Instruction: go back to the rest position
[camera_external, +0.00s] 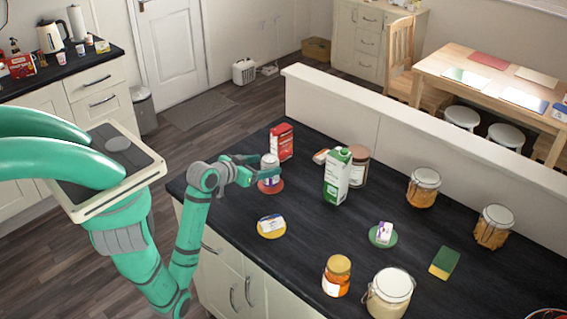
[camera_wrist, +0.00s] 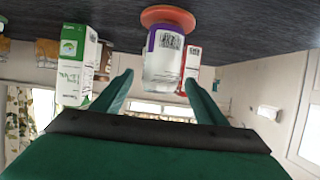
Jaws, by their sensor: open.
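A small jar (camera_external: 269,163) with a white and purple label stands upright on a round red coaster (camera_external: 272,187) near the counter's far left end. My gripper (camera_external: 266,167) is at the jar, open, with one finger on each side of it. In the wrist view, which is upside down, the jar (camera_wrist: 165,60) shows between the two spread fingers (camera_wrist: 160,80), with a visible gap on each side. The coaster (camera_wrist: 168,15) shows at the top there. My arm reaches in from the left at low height over the counter edge.
A red carton (camera_external: 281,142) stands just behind the jar. A green and white carton (camera_external: 338,176) and a jar (camera_external: 358,165) stand to the right. A yellow coaster (camera_external: 271,229) and a green coaster (camera_external: 383,237) carry small items. A low wall (camera_external: 400,135) bounds the counter's back.

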